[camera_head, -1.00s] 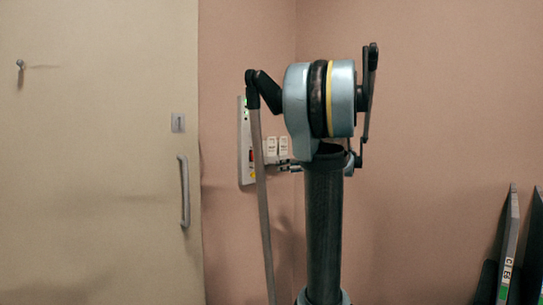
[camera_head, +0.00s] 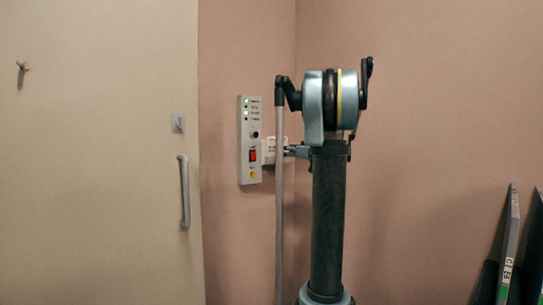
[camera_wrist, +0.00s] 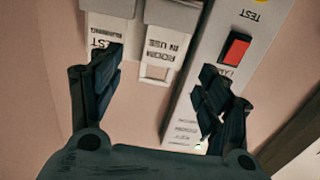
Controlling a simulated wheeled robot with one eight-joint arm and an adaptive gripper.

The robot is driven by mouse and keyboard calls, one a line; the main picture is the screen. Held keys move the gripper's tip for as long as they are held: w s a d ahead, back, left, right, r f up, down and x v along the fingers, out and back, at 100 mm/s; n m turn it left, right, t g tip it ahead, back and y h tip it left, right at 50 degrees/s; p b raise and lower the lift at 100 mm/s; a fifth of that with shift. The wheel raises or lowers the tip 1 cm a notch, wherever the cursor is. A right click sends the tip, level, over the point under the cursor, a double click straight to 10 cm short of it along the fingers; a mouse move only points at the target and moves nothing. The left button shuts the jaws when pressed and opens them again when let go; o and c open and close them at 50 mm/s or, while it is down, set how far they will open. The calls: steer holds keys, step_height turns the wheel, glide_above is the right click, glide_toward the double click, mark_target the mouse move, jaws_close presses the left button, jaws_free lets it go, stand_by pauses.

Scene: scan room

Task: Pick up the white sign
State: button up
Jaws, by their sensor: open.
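Two white signs hang side by side on the wall in the wrist view, upside down there. The one marked "ROOM IN USE" (camera_wrist: 160,50) has an open loop at its lower end in the picture. The one marked "TEST RUNNING" (camera_wrist: 105,30) is at its left, partly behind a finger. My gripper (camera_wrist: 160,68) is open, with the "ROOM IN USE" sign between its fingers and apart from both. The left finger overlaps the "TEST RUNNING" sign; I cannot tell if they touch. In the head view the signs (camera_head: 267,146) are small and partly hidden by my arm.
A grey wall panel (camera_head: 249,165) with green lights and a red switch (camera_wrist: 235,48) stands close beside the signs; my right finger overlaps it in the wrist view. A beige door (camera_head: 100,150) is at left. Dark boards (camera_head: 510,240) lean at right.

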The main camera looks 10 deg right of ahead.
mark_target(272, 149)
steer(key=shift+x, duration=3.9)
steer(key=shift+s+r, duration=0.1)
steer(key=c, duration=1)
